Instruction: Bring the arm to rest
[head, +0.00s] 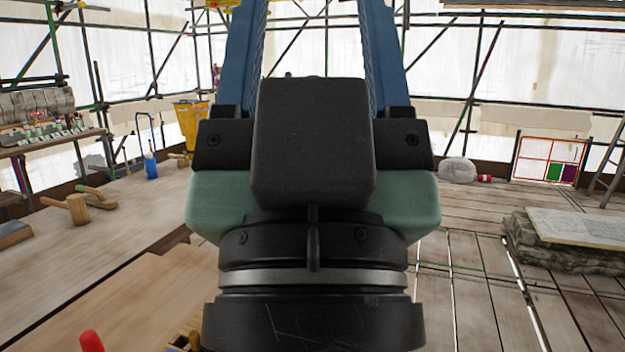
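My gripper (314,30) fills the middle of the head view, seen from behind its wrist. Its two blue fingers stand wide apart and run up past the top edge, so their tips are out of frame. Only background shows between the visible parts of the fingers, and no held object is seen. The black wrist and green gripper body hide the centre of the scene.
A wooden bench (110,235) on the left bears a mallet (75,208) and a blue bottle (151,165). A shelf (50,143) holds small bottles. Stone slabs (565,245) lie on the planks at right. Scaffold poles and white sheeting surround the deck. Plank floor (470,300) right of my wrist is clear.

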